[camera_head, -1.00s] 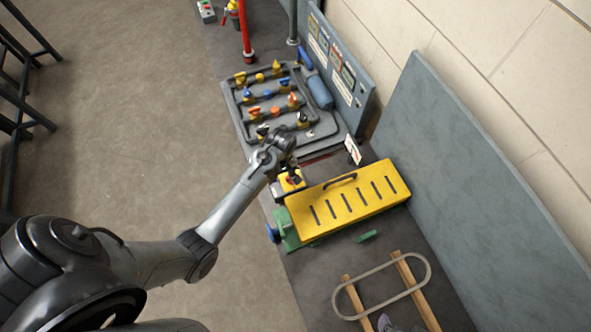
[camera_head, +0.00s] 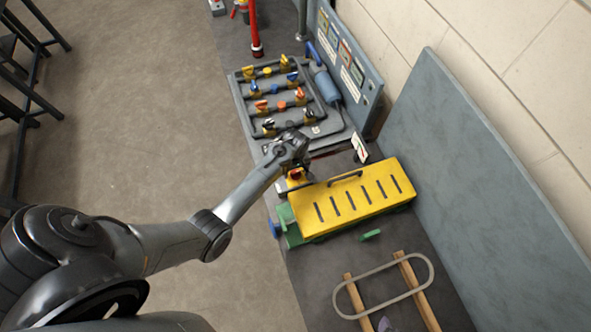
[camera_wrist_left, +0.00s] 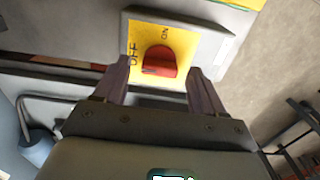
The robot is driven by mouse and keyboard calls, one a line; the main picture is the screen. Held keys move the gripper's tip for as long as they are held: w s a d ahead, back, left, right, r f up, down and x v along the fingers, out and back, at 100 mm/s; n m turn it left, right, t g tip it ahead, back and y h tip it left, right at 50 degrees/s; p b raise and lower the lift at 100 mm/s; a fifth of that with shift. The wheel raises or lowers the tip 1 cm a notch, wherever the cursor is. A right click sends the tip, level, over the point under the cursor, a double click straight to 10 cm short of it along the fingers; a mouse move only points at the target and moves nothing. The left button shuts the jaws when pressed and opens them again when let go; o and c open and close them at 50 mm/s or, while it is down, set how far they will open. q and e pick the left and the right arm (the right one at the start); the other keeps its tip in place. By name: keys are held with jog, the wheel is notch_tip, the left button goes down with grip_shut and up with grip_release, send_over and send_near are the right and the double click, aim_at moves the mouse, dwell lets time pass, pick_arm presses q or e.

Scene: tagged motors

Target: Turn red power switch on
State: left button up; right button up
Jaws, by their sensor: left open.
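The red power switch (camera_wrist_left: 159,61) is a red rotary knob on a yellow plate (camera_wrist_left: 190,42) marked OFF and ON, set in a grey box. In the left wrist view it sits between and just beyond the two fingertips of my left gripper (camera_wrist_left: 158,72), which is open. The knob's narrow end points toward the OFF side. In the head view the switch (camera_head: 296,175) is mostly hidden by my left gripper (camera_head: 296,158) and wrist. I cannot tell whether the fingers touch the knob. My right gripper is not in view.
A yellow slotted cover (camera_head: 355,200) on a green base stands close beside the switch. A pipe board with coloured valves (camera_head: 275,95) lies beyond it. A grey panel (camera_head: 480,160) stands at the right. Open floor (camera_head: 150,130) lies to the left.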

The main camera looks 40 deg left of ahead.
pick_arm(q)
jog(key=shift+f, duration=0.4)
jog(key=c, duration=1.1)
jog(key=shift+o, duration=0.2)
